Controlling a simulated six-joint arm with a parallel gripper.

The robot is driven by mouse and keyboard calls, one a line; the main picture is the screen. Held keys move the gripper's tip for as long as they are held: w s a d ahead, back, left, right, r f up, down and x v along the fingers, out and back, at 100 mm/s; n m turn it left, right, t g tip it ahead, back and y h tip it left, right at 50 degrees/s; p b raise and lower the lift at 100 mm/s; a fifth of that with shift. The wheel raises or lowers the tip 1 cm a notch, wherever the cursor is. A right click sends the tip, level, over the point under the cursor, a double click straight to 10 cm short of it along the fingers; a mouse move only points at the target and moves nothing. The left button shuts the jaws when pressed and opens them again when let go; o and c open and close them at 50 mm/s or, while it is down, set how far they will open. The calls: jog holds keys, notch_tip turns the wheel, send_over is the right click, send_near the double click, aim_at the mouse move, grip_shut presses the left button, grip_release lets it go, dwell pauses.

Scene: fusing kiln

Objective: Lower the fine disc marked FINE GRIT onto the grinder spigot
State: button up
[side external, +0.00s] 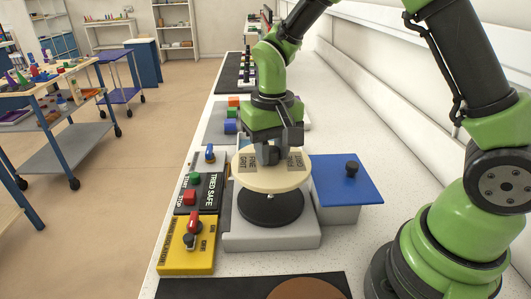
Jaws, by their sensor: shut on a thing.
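The cream disc (250,178), with lettering that reads FINE GRIT in part, hangs level from my gripper (269,154). My gripper points down and is shut on the dark knob at the disc's centre. The disc is above the grinder (240,240), a grey block with a round black plate (271,210) on top. A gap shows between the disc and the front of the black plate.
A grey box with a blue lid (335,172) and black knob stands close on the right. A button panel (190,195) and a yellow isolator box (180,257) stand on the left. A brown disc (308,289) lies on a dark mat in front. Coloured blocks (231,114) sit behind.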

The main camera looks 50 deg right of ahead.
jog(key=shift+f, duration=2.9)
jog(key=shift+f, duration=1.05)
jog(key=o, duration=1.1)
jog(key=shift+c, duration=0.2)
jog(key=shift+r, duration=0.1)
notch_tip(320, 180, up, 9)
jog(key=shift+r, duration=0.35)
